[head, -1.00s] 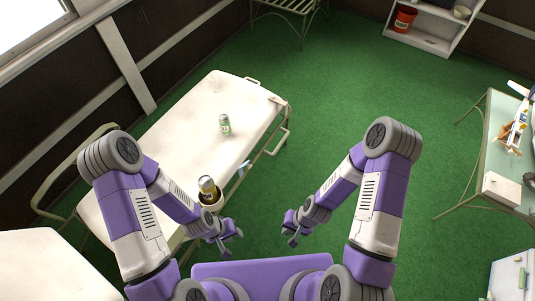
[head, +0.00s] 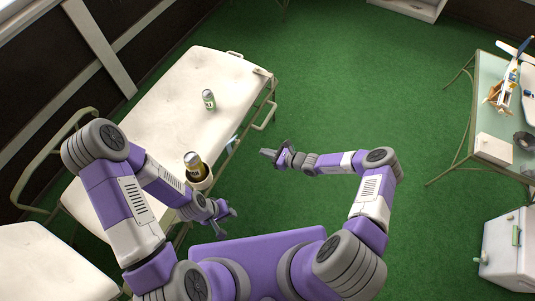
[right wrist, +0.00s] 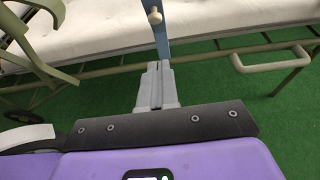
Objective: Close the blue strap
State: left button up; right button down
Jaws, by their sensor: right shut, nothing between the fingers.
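The blue strap (right wrist: 161,42) hangs at the near side of the white padded bed (right wrist: 105,30) in the right wrist view, with a small beige knob (right wrist: 154,16) on it. In the head view it is a small light blue piece (head: 232,143) at the bed's right edge. My right gripper (head: 266,153) is shut and empty, pointing toward the bed's side. In the right wrist view its closed fingertips (right wrist: 155,66) line up with the strap's lower part; I cannot tell whether they touch. My left gripper (head: 229,213) is open and empty, low beside the bed.
The bed's metal side loop (right wrist: 272,58) sticks out to the right. Green floor (head: 340,90) is clear. A table (head: 485,90) and a white cabinet (head: 510,250) stand right.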

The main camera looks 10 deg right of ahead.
jog(key=w+a+b, duration=0.3)
jog(key=w+a, duration=0.2)
jog(key=a, duration=0.2)
jog(key=shift+w+a+f, duration=0.15)
jog(key=shift+w+a, duration=0.05)
jog(key=shift+a, duration=0.15)
